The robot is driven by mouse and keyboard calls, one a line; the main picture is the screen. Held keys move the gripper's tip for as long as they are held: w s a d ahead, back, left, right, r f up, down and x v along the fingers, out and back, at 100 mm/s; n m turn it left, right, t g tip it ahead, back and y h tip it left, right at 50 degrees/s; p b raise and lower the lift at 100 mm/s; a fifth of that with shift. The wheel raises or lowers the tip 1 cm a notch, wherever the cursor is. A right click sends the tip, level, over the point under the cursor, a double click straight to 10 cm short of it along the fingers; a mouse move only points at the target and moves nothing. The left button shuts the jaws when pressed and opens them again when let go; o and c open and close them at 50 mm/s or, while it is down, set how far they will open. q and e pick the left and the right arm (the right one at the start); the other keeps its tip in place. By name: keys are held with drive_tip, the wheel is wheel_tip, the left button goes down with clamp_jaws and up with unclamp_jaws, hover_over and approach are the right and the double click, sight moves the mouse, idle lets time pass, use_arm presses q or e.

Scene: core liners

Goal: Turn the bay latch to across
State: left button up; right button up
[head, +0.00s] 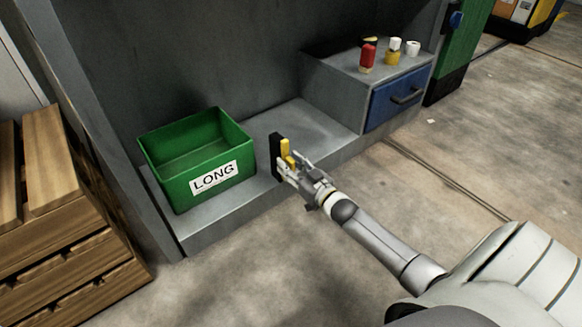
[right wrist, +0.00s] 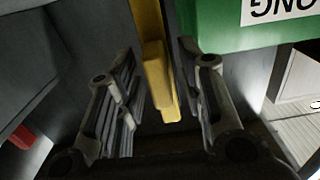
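The bay latch is a yellow lever (head: 286,151) on a black upright plate (head: 274,155), at the front edge of the grey bay, right of the green bin. The lever looks upright, in line with the plate. My right gripper (head: 286,169) is at the latch, and its fingers hide the lever's lower part in the head view. In the right wrist view the yellow lever (right wrist: 156,62) lies between the two open fingers of my right gripper (right wrist: 158,50), with a gap visible on each side. My left gripper is not in view.
A green bin (head: 175,190) marked LONG stands left of the latch. A grey unit with a blue drawer (head: 380,103) stands to the right, with red (head: 367,58), yellow (head: 392,56) and white (head: 413,48) items on top. Wooden crates (head: 60,240) are at the left. Floor in front is clear.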

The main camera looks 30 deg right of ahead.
drive_tip(key=shift+c, duration=0.2)
clamp_jaws()
